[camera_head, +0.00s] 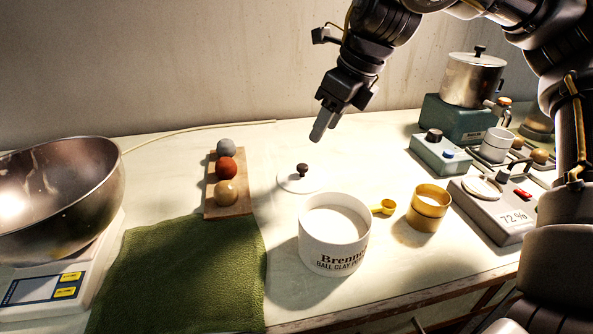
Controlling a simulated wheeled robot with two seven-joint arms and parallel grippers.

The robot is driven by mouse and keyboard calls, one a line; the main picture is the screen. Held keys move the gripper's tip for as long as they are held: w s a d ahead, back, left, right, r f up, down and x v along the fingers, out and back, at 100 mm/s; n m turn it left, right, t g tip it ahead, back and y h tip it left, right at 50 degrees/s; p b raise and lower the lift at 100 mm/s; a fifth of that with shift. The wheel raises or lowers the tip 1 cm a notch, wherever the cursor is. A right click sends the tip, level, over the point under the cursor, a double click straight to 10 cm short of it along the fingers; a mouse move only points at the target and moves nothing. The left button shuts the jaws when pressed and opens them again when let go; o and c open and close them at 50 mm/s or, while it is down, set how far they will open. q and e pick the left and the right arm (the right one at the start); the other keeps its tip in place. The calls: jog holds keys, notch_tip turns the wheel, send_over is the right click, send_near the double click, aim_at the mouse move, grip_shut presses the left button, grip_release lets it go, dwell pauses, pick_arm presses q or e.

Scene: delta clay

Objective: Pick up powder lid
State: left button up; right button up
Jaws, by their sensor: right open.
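The powder lid (297,182) is a flat white disc with a dark round knob. It lies on the table behind the white tub (334,252), which is marked as ball clay and is uncovered with white powder inside. My right gripper (322,128) comes down from the upper right. It is open and empty, in the air above and a little right of the lid in the picture, apart from it. One finger hides most of the other. My left gripper is not in view.
A yellow scoop (384,207) and a brass cup (428,208) stand right of the tub. A wooden board (240,206) with three balls is left of the lid. A green cloth (180,275) and metal bowl (75,195) lie further left. Devices crowd the right.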

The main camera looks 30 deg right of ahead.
send_over(303, 165)
jog(key=s+d, duration=0.2)
jog(key=f, duration=0.4)
jog(key=shift+s+a+f+b, duration=0.15)
jog(key=shift+s+f+b, duration=0.1)
jog(key=shift+b, duration=0.15)
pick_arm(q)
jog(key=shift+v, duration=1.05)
pick_arm(e)
jog(key=shift+w+a+f, duration=0.1)
jog(key=shift+f, duration=0.2)
jog(key=x, duration=0.4)
jog(key=shift+w+a+f+b, duration=0.15)
jog(key=shift+a+b, duration=0.1)
jog(key=shift+b, duration=0.1)
jog(key=shift+w+f, duration=0.1)
jog(key=shift+f, duration=0.15)
jog(key=shift+a, duration=0.1)
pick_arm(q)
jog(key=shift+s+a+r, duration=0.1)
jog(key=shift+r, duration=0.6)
pick_arm(e)
jog(key=c, duration=1)
